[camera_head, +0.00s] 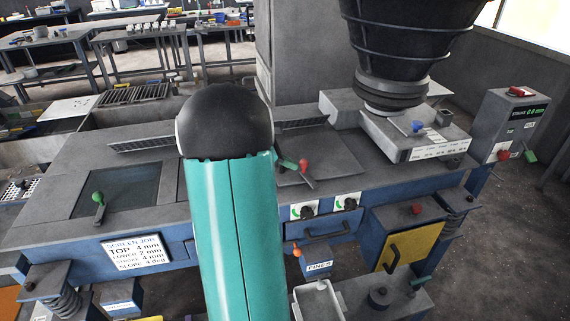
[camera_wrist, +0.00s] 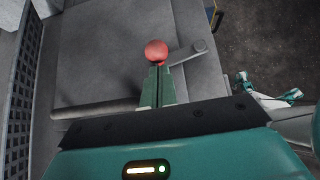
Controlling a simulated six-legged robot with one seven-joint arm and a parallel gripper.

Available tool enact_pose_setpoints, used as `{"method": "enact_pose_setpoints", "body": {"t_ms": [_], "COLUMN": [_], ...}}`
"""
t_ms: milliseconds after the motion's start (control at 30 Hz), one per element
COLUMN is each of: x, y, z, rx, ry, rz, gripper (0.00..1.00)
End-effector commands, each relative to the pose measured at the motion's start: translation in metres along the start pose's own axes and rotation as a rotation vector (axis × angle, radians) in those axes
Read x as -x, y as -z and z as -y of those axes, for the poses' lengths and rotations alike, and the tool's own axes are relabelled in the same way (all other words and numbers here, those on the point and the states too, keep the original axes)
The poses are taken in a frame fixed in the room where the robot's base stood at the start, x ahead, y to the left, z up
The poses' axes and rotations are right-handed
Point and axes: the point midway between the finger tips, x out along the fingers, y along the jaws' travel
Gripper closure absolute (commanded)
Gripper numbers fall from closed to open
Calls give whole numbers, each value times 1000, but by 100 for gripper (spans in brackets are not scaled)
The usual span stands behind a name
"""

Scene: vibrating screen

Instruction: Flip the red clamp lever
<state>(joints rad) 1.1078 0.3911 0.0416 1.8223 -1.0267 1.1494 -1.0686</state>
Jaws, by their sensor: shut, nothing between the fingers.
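The red clamp lever (camera_head: 304,164) has a round red knob on a grey arm, and it stands on the grey deck beside my gripper. In the wrist view the red knob (camera_wrist: 156,50) is just beyond the fingertips, with its grey arm (camera_wrist: 188,54) running to a pivot at the upper right. My gripper (camera_head: 292,163) is shut and empty, its green fingers close together. The fingertips (camera_wrist: 158,68) are right at the knob; I cannot tell whether they touch it. My teal arm hides part of the deck in the head view.
A green-knobbed lever (camera_head: 98,199) stands on the left panel. A black ribbed hopper chute (camera_head: 394,45) and a feed box (camera_head: 415,137) with a blue lever stand to the right. Two dials (camera_head: 304,211) are on the front face. A control box (camera_head: 511,120) is at far right.

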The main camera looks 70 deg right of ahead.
Motion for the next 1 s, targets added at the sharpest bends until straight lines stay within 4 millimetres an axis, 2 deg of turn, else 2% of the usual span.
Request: {"method": "enact_pose_setpoints", "body": {"t_ms": [233, 600, 1000], "x": [-2, -12, -11], "y": [0, -10, -10], "z": [-3, -13, -13], "rx": [-19, -156, -160], "ry": [24, 190, 193], "rz": [0, 0, 0], "gripper": [100, 100, 100]}}
